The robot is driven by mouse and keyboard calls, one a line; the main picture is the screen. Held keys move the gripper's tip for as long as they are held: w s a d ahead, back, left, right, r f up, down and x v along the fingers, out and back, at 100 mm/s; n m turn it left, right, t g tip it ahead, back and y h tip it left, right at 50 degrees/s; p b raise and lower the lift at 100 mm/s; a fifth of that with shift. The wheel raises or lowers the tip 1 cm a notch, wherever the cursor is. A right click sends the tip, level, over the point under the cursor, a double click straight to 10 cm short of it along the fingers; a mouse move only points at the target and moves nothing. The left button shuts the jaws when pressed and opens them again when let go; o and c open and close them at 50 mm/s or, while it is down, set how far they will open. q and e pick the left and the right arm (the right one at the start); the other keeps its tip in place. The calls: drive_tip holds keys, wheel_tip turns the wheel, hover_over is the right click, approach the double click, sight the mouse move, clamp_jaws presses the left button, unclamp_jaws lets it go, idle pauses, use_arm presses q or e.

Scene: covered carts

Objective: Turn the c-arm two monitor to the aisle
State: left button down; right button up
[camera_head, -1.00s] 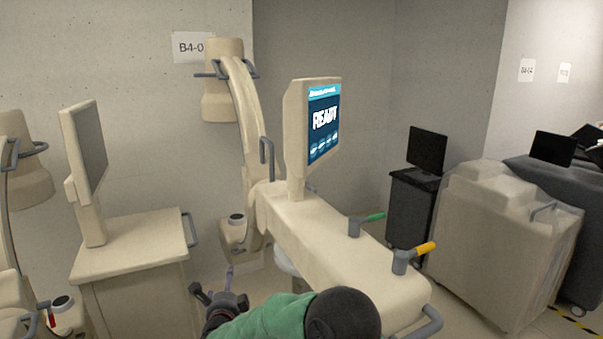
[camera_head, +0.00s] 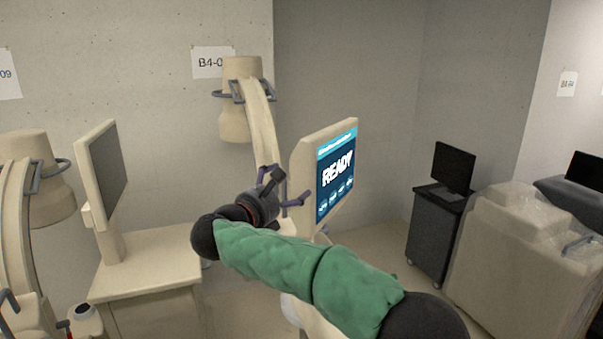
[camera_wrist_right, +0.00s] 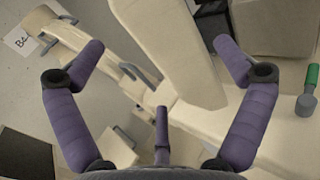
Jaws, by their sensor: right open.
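The C-arm monitor with a lit READY screen (camera_head: 336,172) stands upright, its screen facing right. In the right wrist view its beige casing (camera_wrist_right: 172,50) rises between my fingers. My right gripper (camera_head: 283,187) is open at the monitor's left edge in the head view; the wrist view (camera_wrist_right: 162,58) shows its purple fingers spread wide on either side of the casing. I cannot tell whether they touch it. My green-sleeved right arm hides the monitor's foot and most of the cart below it. My left gripper is not in view.
A second beige cart with a dark monitor (camera_head: 108,170) stands at the left. The C-arm (camera_head: 240,95) rises behind my gripper, against the wall. A black cart with a monitor (camera_head: 453,168) and a plastic-covered cart (camera_head: 520,240) stand at the right.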

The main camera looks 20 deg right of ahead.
sight(295, 182)
drive_tip(key=p+x, duration=0.2)
drive_tip(key=x, duration=0.6)
drive_tip(key=shift+p, duration=0.3)
drive_tip(key=c, duration=1.4)
